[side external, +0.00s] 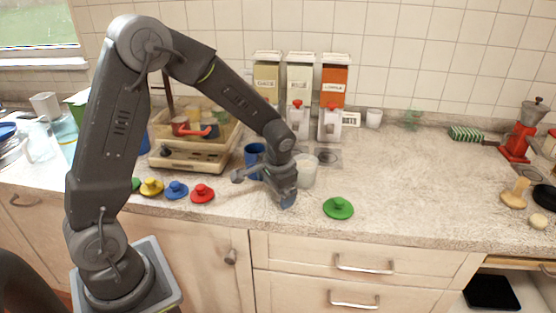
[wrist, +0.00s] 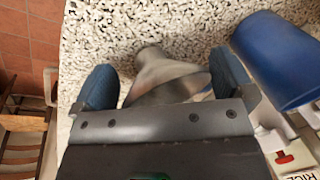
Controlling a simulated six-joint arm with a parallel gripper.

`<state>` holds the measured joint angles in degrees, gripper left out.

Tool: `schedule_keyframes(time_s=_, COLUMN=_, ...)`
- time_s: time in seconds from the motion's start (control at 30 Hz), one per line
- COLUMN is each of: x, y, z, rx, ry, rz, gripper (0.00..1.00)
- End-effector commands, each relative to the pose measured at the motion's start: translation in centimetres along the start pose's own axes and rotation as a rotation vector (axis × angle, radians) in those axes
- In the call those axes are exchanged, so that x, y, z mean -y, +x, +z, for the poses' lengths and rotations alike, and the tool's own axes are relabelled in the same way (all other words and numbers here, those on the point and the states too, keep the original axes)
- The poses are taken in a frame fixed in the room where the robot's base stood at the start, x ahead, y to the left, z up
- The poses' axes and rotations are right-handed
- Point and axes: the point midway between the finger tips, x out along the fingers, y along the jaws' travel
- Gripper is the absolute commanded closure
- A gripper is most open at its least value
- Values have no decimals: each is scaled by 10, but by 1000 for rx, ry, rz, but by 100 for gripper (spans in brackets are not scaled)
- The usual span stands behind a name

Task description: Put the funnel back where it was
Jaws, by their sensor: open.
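The funnel (wrist: 168,74) is a pale, greyish cone lying on the speckled counter in the wrist view. Its narrow spout points away from my gripper and its wide end is near the gripper's body. My gripper (wrist: 160,85) is open, with one blue fingertip on each side of the funnel and visible gaps between. In the side view my gripper (side external: 264,188) is low over the counter near its front edge. A pale shape there, left of the gripper, looks like the funnel (side external: 234,190), partly hidden by the fingers.
A blue cup (wrist: 280,60) is close beside the right finger; it also shows behind the gripper in the side view (side external: 255,155). A whitish cup (side external: 307,172) stands right of the gripper. Red (side external: 202,193), blue and yellow lids lie left, a green lid (side external: 338,208) right.

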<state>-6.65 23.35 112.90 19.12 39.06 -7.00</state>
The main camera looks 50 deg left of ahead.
Motion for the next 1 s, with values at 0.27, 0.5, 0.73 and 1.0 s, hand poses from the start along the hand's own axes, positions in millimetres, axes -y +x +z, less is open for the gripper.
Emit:
schedule_keyframes(time_s=0.27, x=2, y=-71, z=-3, rx=-23, ry=-4, rz=-3, gripper=0)
schedule_keyframes(time_s=0.5, x=3, y=-113, z=-3, rx=-26, ry=-6, rz=-5, gripper=0)
schedule_keyframes(time_s=0.73, x=2, y=-133, z=2, rx=-38, ry=-9, rz=0, gripper=0)
schedule_keyframes(time_s=1.0, x=-11, y=-185, z=64, rx=-172, ry=-34, rz=70, gripper=0)
